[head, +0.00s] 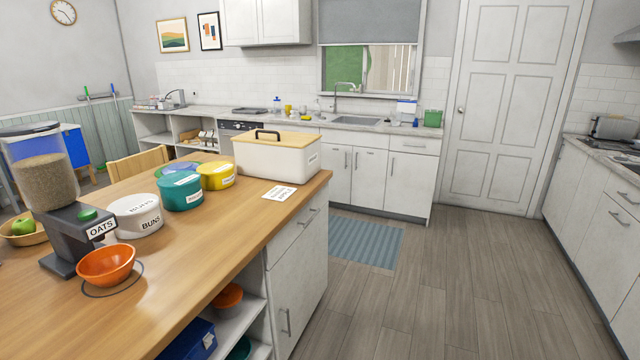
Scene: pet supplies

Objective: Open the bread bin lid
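The bread bin (290,162) is a cream box near the far right corner of the wooden island. Its light wooden lid (290,141) sits flat on top and is closed. A black handle (267,133) stands up from the lid toward its left side. A dark oval mark shows on the bin's right end. Neither of my grippers is in view.
A white card (279,193) lies in front of the bin. Teal (181,191), yellow (216,175) and white (137,215) tubs stand to its left. Nearer are an oats dispenser (75,225) and an orange bowl (106,265). The floor (420,290) right of the island is clear.

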